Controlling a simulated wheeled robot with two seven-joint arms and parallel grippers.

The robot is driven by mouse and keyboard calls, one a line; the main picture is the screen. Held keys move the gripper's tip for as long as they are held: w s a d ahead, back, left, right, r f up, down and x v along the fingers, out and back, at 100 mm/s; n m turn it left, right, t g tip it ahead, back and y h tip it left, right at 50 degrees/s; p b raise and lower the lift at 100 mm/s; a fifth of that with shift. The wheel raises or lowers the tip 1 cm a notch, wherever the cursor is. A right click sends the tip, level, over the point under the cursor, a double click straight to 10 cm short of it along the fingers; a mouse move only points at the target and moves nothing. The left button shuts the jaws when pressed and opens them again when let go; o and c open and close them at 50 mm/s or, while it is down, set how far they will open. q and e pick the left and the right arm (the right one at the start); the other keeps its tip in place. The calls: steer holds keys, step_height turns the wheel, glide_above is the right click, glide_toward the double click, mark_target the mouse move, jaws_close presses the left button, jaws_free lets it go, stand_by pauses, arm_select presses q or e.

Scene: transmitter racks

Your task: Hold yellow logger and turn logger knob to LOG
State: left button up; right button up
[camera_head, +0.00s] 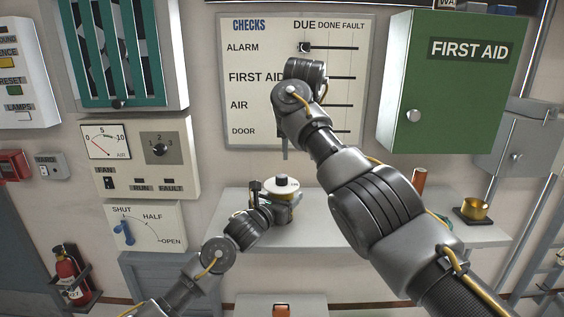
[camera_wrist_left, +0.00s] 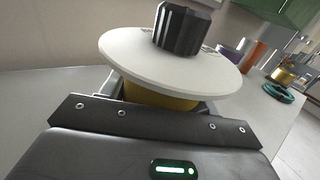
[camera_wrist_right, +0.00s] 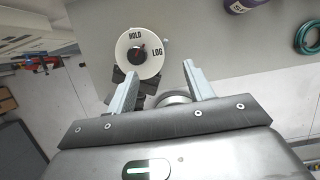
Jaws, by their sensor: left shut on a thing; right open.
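The yellow logger stands on the grey shelf, with a white dial (camera_head: 281,187) and a black knob on top. In the left wrist view its yellow body (camera_wrist_left: 160,97) shows under the dial, below the black knob (camera_wrist_left: 180,28). My left gripper (camera_head: 262,207) is shut on the body. In the right wrist view the dial (camera_wrist_right: 150,67) reads HOLD and LOG, with the knob (camera_wrist_right: 136,56) at its centre. A small red mark on the knob seems to point between them, but is too small to be sure. My right gripper (camera_wrist_right: 158,85) is open and empty above the logger, its fingertips apart from the knob.
The shelf (camera_head: 350,231) also bears an orange cylinder (camera_head: 418,181) and a brass cup (camera_head: 475,208) at the right. A purple container (camera_wrist_right: 243,5) and a green ring (camera_wrist_right: 308,36) show in the right wrist view. A green first aid cabinet (camera_head: 450,90) hangs at upper right.

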steer(key=w+d+n+t+h, duration=0.2)
steer(key=w+d+n+t, duration=0.2)
steer(key=w+d+n, duration=0.55)
steer(key=w+d+n+t+h, duration=0.1)
steer(key=w+d+n+t, duration=0.4)
steer(key=d, duration=0.8)
steer(key=n+g+y, duration=0.6)
steer(key=n+y, duration=0.8)
steer(key=n, duration=1.9)
glide_toward(284, 176)
steer(key=x, duration=1)
steer(key=shift+w+a, duration=0.15)
